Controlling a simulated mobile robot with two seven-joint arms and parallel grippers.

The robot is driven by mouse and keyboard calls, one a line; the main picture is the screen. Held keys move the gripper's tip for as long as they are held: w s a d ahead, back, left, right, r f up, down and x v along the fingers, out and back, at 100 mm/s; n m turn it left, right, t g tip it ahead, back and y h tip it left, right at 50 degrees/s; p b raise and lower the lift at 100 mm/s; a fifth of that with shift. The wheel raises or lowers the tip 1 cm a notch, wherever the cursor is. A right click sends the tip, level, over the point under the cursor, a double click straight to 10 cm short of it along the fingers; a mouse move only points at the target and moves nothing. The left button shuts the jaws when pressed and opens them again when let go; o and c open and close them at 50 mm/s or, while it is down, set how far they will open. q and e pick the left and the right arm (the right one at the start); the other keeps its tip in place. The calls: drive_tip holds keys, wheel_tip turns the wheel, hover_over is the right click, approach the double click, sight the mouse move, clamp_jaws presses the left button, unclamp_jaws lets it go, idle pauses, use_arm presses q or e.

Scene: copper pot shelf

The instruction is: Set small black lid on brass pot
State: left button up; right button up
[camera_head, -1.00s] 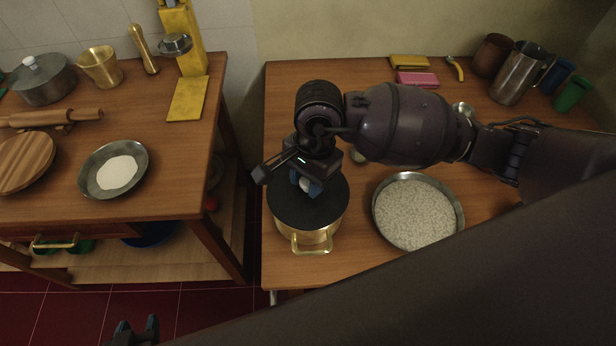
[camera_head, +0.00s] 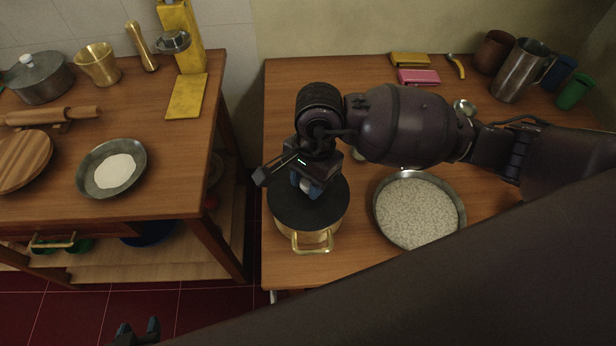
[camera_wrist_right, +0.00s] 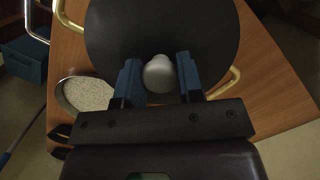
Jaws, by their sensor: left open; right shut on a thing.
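The brass pot (camera_head: 316,238) stands near the left edge of the right table, a gold loop handle facing front. The small black lid (camera_head: 287,206) lies over the pot's mouth and looks level; I cannot tell whether it is fully seated. My right gripper (camera_head: 307,188) is above the lid, its blue fingers shut on the lid's pale knob. In the right wrist view, the knob is between the blue fingers (camera_wrist_right: 159,78), with the black lid (camera_wrist_right: 160,28) beyond and gold handles at either side. My left gripper (camera_head: 138,329) is open and empty at the bottom left, over the floor.
A pan of pale grains (camera_head: 418,212) stands right of the pot. A steel jug (camera_head: 520,72) and cups are at the back right. A gap separates the tables.

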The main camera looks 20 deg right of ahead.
drive_tip(key=o, duration=0.7)
drive_tip(key=shift+r, duration=0.1)
drive_tip(key=shift+w+d+r+p, duration=0.1)
drive_tip(key=shift+d+r+p, duration=0.1)
drive_tip(key=shift+r+p, duration=0.85)
drive_tip(key=shift+w+d+r+p, duration=0.1)
drive_tip(key=shift+d+r+p, duration=0.15)
drive_tip(key=shift+r, duration=1.35)
use_arm(q)
wheel_tip(320, 180, up, 7)
drive_tip(key=w+t+p, duration=0.1)
drive_tip(key=w+p, duration=0.1)
drive_tip(key=shift+r, duration=0.15)
use_arm(e)
drive_tip(key=shift+w+d+r, duration=0.1)
drive_tip(key=shift+d+r, duration=0.05)
drive_tip(key=shift+r, duration=1.2)
drive_tip(key=shift+w+d+r, duration=0.1)
drive_tip(key=shift+d+r, duration=0.05)
drive_tip(key=shift+r, duration=1.2)
